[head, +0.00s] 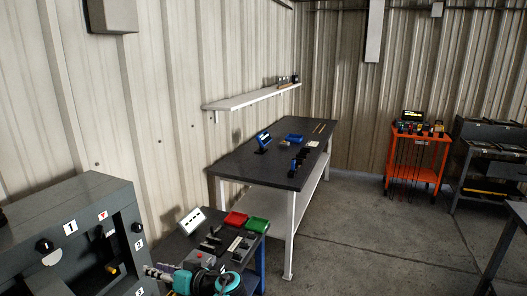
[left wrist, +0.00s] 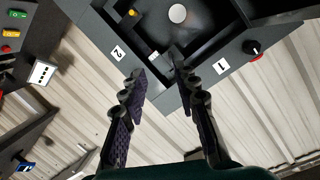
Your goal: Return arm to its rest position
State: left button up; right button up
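My left gripper (head: 155,271) is low in the head view, beside the right edge of the grey enclosure's open front. In the left wrist view its two dark fingers (left wrist: 160,80) stand apart with nothing between them. The grey enclosure (head: 75,208) is at the lower left, with labels 1, 2 and 3 and black knobs. In the left wrist view the enclosure (left wrist: 185,95) lies just beyond the fingertips; I cannot tell whether they touch it. My right gripper does not show.
A small table beside the enclosure holds a white switch box (head: 190,221), a red bin (head: 235,219) and a green bin (head: 257,225). A dark workbench (head: 235,165), wall shelf (head: 240,99) and orange cart (head: 415,155) stand farther off.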

pick_arm(q)
jog(key=s+d+f+m+h, duration=0.3)
jog(key=s+h, duration=0.4)
jog(key=s, duration=0.3)
jog(key=s+d+f+m+h, duration=0.4)
jog(key=s+d+h, duration=0.3)
jog(key=s, duration=0.4)
jog(key=shift+s+d+f+t, duration=0.25)
jog(key=shift+d+f+t, duration=0.05)
jog(key=shift+d+f, duration=0.3)
